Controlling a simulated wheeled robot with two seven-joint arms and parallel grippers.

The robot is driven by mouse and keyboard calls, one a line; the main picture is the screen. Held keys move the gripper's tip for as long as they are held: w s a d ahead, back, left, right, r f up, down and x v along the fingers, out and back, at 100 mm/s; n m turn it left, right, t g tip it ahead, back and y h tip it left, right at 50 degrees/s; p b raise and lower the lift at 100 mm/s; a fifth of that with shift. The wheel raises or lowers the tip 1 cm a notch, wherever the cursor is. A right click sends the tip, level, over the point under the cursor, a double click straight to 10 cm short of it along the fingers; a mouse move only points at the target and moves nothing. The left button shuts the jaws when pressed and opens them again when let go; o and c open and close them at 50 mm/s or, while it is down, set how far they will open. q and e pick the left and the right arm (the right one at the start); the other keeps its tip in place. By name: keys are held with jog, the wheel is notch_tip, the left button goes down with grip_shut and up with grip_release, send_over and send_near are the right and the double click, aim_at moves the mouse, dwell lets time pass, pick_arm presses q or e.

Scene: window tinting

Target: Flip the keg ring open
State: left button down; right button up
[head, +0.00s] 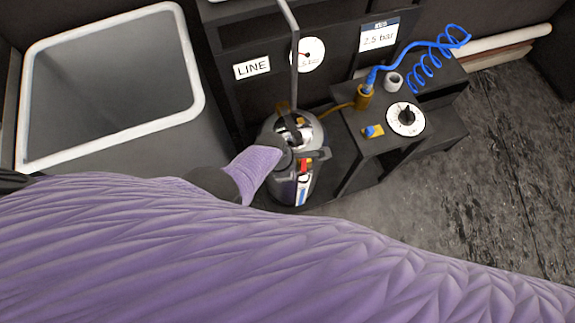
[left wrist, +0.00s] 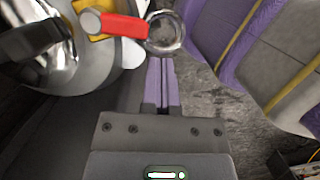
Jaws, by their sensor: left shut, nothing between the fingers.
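The metal keg (head: 304,130) stands upright below the panel in the head view, with a black handle, a red part and a label on its side. In the left wrist view the keg's shiny top (left wrist: 60,75) is at upper left. A red tab (left wrist: 122,25) sticks out from it, and a round metallic ring (left wrist: 166,32) is at the tab's end. My left gripper (left wrist: 160,62) is shut and empty. Its purple fingertips are just below the ring in that view; I cannot tell whether they touch it. In the head view my purple-covered arm reaches the keg's left side.
A grey bin with a white rim (head: 110,140) is at left. At right a dark stand carries a dial (head: 406,118), a brass fitting (head: 363,97) with a coiled blue hose (head: 425,72), and a small yellow-and-blue valve (head: 373,131). Bare floor (head: 480,180) lies farther right.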

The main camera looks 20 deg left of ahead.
pick_arm(q)
jog(key=shift+d, duration=0.35)
dwell(0.4)
jog(key=shift+a, duration=0.1)
jog(key=s+a+r+p, duration=0.2)
jog(key=a+r+p, duration=0.4)
jog(key=r+p, duration=0.3)
jog(key=shift+r+p, duration=0.35)
jog(key=shift+p, duration=0.5)
